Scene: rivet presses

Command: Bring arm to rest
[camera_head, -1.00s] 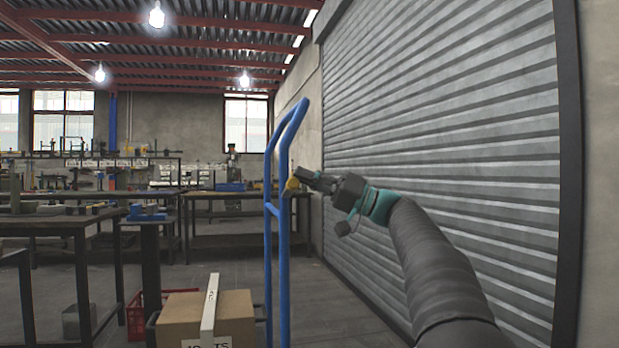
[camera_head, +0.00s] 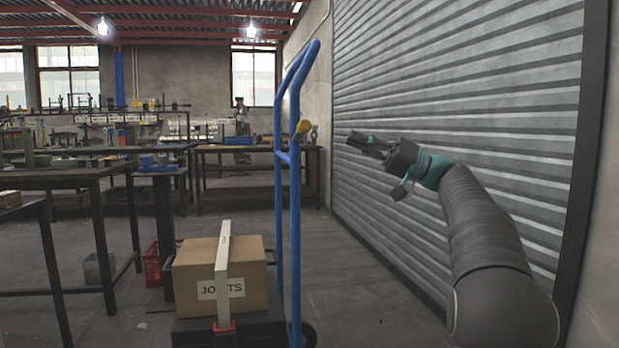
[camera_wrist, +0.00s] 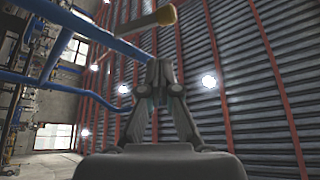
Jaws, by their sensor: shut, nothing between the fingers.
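My gripper (camera_head: 360,143) is stretched forward on my grey arm at the right, in front of the roller shutter. It points left toward the blue hand truck (camera_head: 295,220) and is apart from it. In the wrist view my gripper (camera_wrist: 160,66) shows its two fingers together with nothing between them. The hand truck's blue frame (camera_wrist: 120,48) and a yellow-ended part (camera_wrist: 166,15) appear beyond the fingertips there. That yellow part (camera_head: 303,126) also shows on the hand truck's upright in the head view.
A cardboard box (camera_head: 250,290) with a pale strap sits on the hand truck's base. A grey roller shutter (camera_head: 450,80) runs along the right, close to my arm. Dark workbenches (camera_head: 60,178) and a red crate (camera_head: 152,262) stand at left. Some floor behind the hand truck is clear.

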